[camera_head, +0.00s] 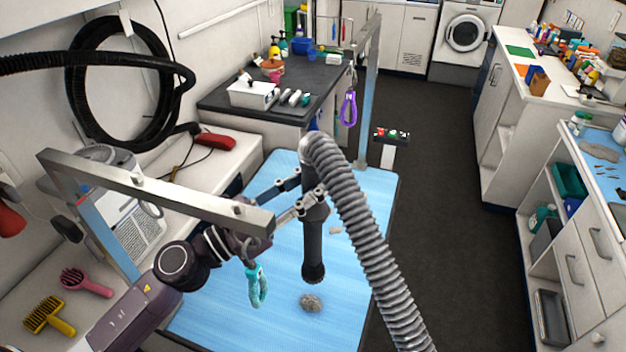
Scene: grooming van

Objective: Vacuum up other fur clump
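A grey fur clump (312,303) lies on the blue mat of the grooming table (210,318). A smaller pale clump (335,230) lies further back on the mat, just right of the nozzle. My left gripper (311,194) is shut on the vacuum nozzle (313,245), a dark tube attached to a grey ribbed hose (365,240). The nozzle points down, its round tip in the picture just above the grey clump, apart from it. Whether the tip touches the mat is unclear. My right gripper is not in view.
Brushes (50,316) lie at the left. Dark floor (440,200) is clear at the right.

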